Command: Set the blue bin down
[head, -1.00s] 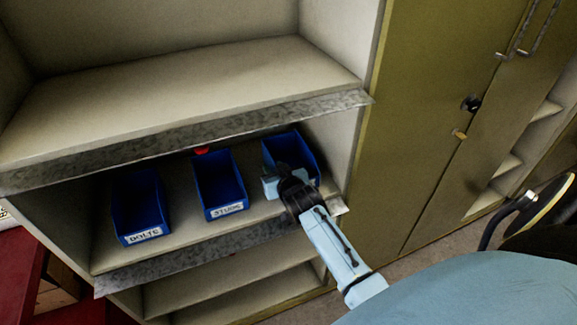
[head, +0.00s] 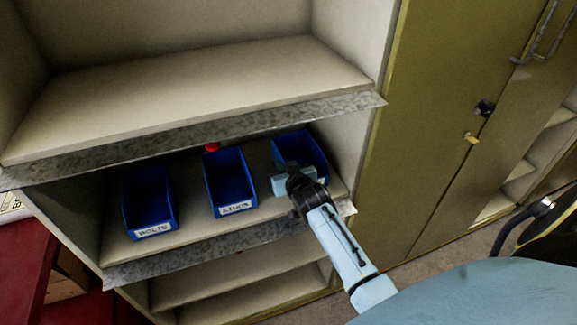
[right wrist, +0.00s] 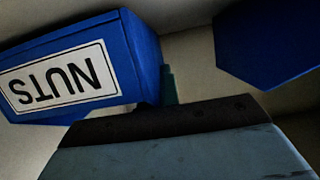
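The blue bin labelled NUTS (head: 313,153) is at the right end of the middle shelf (head: 190,205), beside the cabinet's side wall. It shows large at the upper left of the right wrist view (right wrist: 140,52), its label upside down. My right gripper (head: 292,174) is at the bin's front left and covers its lower front. In the right wrist view one dark finger (right wrist: 169,85) is against or very close to the bin's side. The other finger is hidden, so its grip is unclear. I cannot tell whether the bin rests fully on the shelf. My left gripper is not in view.
Two more blue bins, BOLTS (head: 148,205) and one with a blurred label (head: 229,182), stand to the left. A red object (head: 212,147) is behind them. A metal-edged shelf (head: 190,95) hangs above. Olive doors (head: 430,130) are at right.

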